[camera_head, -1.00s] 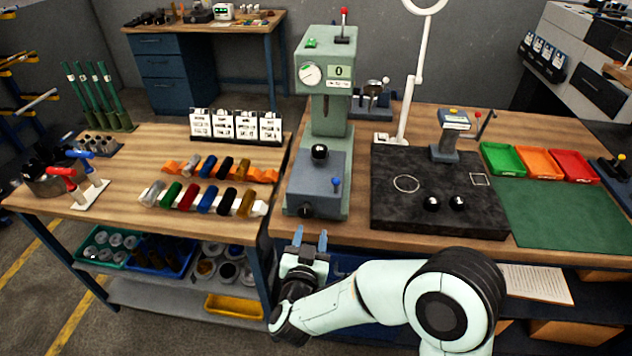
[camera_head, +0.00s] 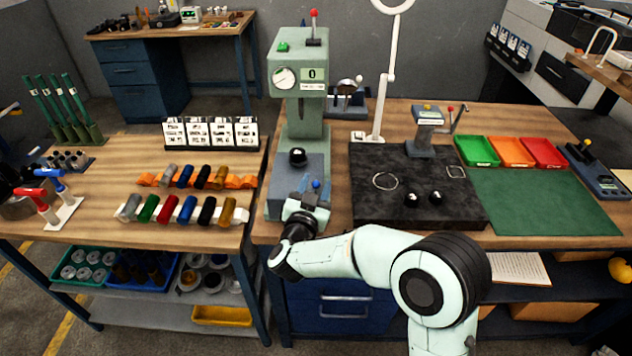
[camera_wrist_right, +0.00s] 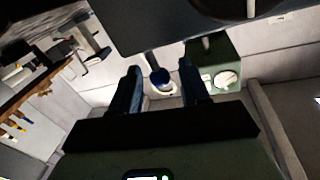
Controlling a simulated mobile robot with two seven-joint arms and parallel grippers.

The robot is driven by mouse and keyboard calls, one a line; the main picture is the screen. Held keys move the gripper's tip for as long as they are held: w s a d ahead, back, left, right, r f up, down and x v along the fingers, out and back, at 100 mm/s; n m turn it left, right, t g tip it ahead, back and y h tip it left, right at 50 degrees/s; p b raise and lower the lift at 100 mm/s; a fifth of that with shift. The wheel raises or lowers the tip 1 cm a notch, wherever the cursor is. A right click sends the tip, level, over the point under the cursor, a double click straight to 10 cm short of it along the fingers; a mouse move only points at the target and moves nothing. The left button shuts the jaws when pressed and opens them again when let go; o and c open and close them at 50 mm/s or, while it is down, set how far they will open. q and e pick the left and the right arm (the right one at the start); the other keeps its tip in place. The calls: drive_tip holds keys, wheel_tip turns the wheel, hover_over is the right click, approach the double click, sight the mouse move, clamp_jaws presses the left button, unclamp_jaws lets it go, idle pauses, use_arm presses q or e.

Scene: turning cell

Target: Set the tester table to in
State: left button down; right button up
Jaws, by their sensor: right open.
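The tester (camera_head: 303,75) is a grey-green column machine with a round dial, a display reading 0 and a red-tipped lever on top. Its grey-blue table (camera_head: 285,172) carries a black ball (camera_head: 297,156). My left gripper is out of view.
Right of the tester is a black plate (camera_head: 408,207) with two dark balls and a small press. Green, orange and red trays (camera_head: 514,152) and a green mat (camera_head: 545,203) lie further right. A white lamp arm (camera_head: 386,90) rises behind. Coloured cylinders in racks (camera_head: 185,210) fill the left bench.

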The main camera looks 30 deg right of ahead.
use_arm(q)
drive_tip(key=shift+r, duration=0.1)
use_arm(e)
drive_tip(key=shift+w+d, duration=0.35)
drive_tip(key=shift+c, duration=0.4)
